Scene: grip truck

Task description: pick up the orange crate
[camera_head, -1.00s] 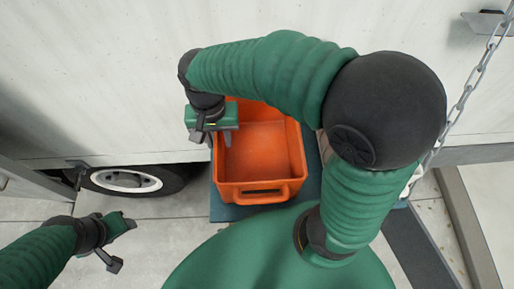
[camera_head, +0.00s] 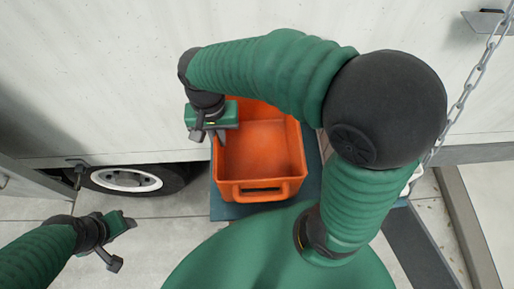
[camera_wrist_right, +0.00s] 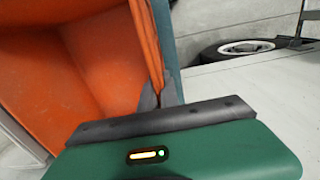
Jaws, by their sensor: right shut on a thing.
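The orange crate (camera_head: 262,150) is empty and stands on a dark teal surface in front of my body in the head view. It also fills the left of the right wrist view (camera_wrist_right: 95,60). My right gripper (camera_head: 211,137) is at the crate's left wall, shut on that wall's rim. In the right wrist view its fingers (camera_wrist_right: 165,97) meet at the orange wall. My left gripper (camera_head: 122,243) is at the lower left, away from the crate, with its fingers spread and nothing between them.
The dark teal surface (camera_head: 228,211) under the crate shows along its front edge. A white truck side (camera_head: 100,80) rises behind, with a wheel (camera_head: 127,180) at the left. A chain (camera_head: 466,92) hangs at the right. Pale paving (camera_head: 170,237) lies open at the left.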

